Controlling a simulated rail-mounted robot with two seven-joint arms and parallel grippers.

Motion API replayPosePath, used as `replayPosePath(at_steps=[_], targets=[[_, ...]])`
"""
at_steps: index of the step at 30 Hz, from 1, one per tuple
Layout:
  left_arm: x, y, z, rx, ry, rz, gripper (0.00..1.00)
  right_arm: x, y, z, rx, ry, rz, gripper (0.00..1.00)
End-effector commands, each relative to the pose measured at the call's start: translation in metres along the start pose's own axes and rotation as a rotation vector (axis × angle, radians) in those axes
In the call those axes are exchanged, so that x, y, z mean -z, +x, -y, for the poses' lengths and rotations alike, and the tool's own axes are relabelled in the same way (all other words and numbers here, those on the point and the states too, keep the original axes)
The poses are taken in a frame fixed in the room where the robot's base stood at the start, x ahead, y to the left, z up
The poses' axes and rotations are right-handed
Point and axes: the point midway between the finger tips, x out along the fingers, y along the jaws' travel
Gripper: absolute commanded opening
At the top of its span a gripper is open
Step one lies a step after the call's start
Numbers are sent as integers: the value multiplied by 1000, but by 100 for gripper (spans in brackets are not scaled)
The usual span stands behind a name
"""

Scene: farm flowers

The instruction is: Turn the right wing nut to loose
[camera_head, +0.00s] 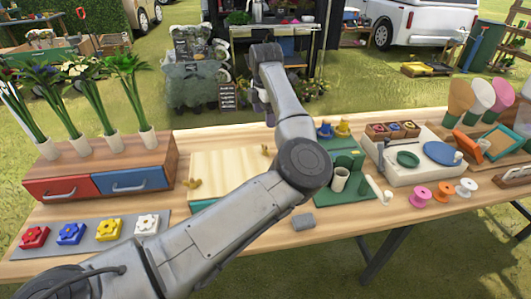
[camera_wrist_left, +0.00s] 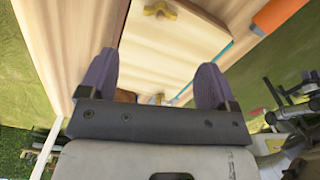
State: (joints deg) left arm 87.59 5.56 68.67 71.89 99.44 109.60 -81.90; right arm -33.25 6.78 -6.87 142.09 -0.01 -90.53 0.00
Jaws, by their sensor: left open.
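A pale wooden press board (camera_head: 225,172) lies on the table in the head view. A brass right wing nut (camera_head: 266,150) sits at its far right, beside my left arm. A second wing nut (camera_head: 192,184) sits at its left edge. In the left wrist view my left gripper (camera_wrist_left: 153,68) is open, its purple fingers spread above the board with nothing held. One wing nut (camera_wrist_left: 160,9) shows at the top, beyond the fingertips. Another small brass piece (camera_wrist_left: 157,98) shows low between the fingers, partly hidden. I cannot tell which nut is which there. My right gripper is not in view.
A drawer box (camera_head: 100,175) with flower stems stands at the left, with coloured flower blocks (camera_head: 109,229) in front. A green stand (camera_head: 345,180) with a cup is right of my arm. Spools (camera_head: 420,196) and a white tray (camera_head: 420,175) sit further right.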

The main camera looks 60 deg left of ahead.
Motion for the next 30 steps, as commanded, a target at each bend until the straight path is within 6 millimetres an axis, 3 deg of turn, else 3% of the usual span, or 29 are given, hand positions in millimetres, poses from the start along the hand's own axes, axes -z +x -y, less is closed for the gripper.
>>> replayPosePath(at_steps=[12,18,30], targets=[[0,78,1,3,1,-2,83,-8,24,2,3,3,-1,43],[0,107,1,1,0,-1,83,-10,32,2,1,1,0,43],[0,129,0,1,-1,0,83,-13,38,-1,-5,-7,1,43]])
